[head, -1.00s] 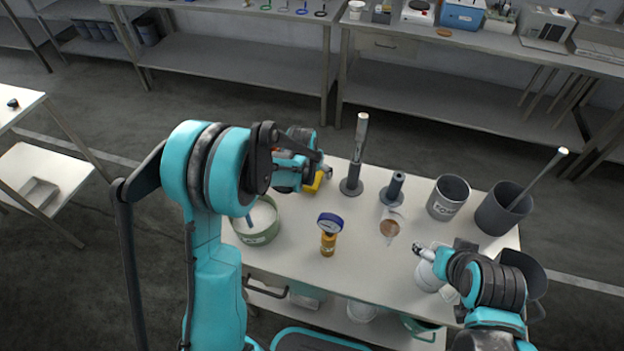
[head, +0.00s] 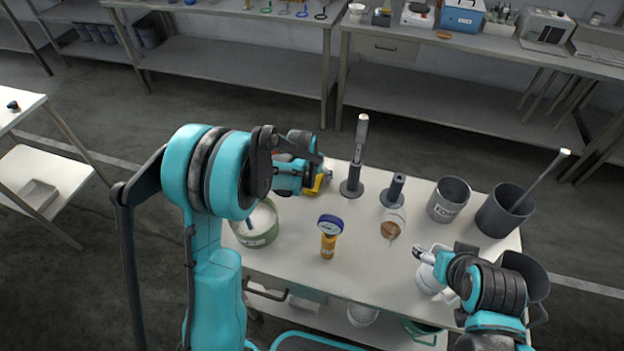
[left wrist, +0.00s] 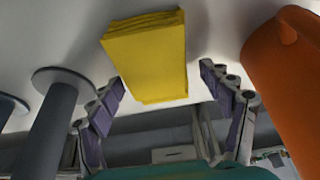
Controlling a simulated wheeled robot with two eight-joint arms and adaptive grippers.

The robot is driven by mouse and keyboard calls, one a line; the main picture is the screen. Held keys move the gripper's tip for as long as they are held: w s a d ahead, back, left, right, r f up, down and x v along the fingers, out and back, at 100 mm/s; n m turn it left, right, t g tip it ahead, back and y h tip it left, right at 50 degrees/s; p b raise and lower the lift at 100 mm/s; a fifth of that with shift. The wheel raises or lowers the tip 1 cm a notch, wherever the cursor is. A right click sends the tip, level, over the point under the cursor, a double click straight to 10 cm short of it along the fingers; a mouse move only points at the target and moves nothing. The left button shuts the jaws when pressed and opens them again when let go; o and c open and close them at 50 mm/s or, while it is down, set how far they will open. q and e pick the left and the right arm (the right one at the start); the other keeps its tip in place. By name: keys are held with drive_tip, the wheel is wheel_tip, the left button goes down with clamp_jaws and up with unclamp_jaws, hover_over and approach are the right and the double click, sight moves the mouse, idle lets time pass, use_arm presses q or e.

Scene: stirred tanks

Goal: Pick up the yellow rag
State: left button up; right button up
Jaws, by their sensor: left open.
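The yellow rag (left wrist: 148,58) is a folded, block-like piece on the white tabletop, seen in the left wrist view. In the head view only a small part of the rag (head: 318,184) shows beside my left gripper (head: 324,174), which covers the rest. In the left wrist view my left gripper (left wrist: 163,80) is open, with one finger on each side of the rag's near end. A gap shows on both sides, and no contact is visible. My right gripper (head: 425,254) is over the right part of the table, too small to tell open or shut.
A grey stand with a rod (head: 352,187) is close right of the rag. An orange rounded object (left wrist: 285,65) stands on its other side. A green-rimmed bucket (head: 258,226), a blue-topped gauge (head: 330,228) and grey containers (head: 448,197) also occupy the table (head: 290,262).

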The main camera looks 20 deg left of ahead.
use_arm(q)
drive_tip(key=c, duration=1.1)
drive_tip(key=shift+c, duration=0.2)
